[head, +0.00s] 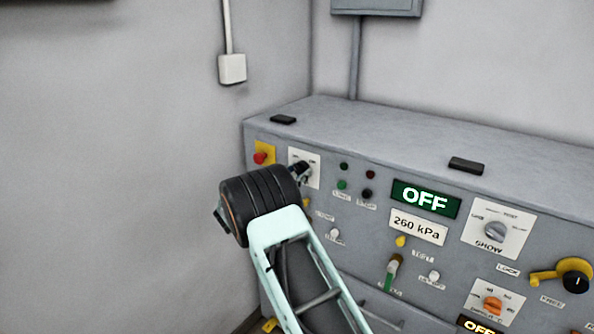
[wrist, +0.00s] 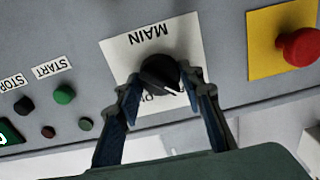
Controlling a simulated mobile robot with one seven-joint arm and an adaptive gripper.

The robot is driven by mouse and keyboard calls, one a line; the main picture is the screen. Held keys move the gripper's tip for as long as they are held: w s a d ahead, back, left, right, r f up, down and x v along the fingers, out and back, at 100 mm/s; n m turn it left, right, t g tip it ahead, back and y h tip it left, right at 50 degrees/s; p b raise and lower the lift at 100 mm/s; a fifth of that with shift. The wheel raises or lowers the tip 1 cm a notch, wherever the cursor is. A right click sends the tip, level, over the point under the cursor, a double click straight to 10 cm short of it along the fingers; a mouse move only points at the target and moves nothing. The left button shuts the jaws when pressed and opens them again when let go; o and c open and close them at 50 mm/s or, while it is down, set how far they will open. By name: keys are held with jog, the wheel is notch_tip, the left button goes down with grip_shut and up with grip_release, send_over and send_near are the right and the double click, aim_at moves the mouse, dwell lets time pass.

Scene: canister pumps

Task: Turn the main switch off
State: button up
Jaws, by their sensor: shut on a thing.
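The main switch is a black round knob (wrist: 158,72) on a white plate (wrist: 120,48) marked MAIN, which appears upside down in the wrist view. My gripper (wrist: 165,88) is shut on the knob, one finger on each side. A small light mark shows on the knob's lower edge. The lettering below the knob is partly hidden by the fingers, so I cannot read the switch's position. In the head view, my gripper (head: 299,172) reaches the plate (head: 313,164) at the panel's upper left and mostly hides the knob.
A red button (wrist: 302,47) on a yellow plate sits beside the switch. START and STOP buttons and lamps (head: 343,184) are on its other side. Farther right are a green OFF display (head: 425,199), a 260 kPa label (head: 418,226), a grey selector (head: 495,231) and a yellow-handled lock (head: 545,275).

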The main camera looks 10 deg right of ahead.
dwell(0.4)
jog(key=o, duration=1.2)
jog(key=shift+c, duration=0.2)
jog(key=shift+s+a, duration=0.1)
jog(key=v, duration=1.1)
jog(key=shift+s+a, duration=0.25)
jog(key=shift+s, duration=0.05)
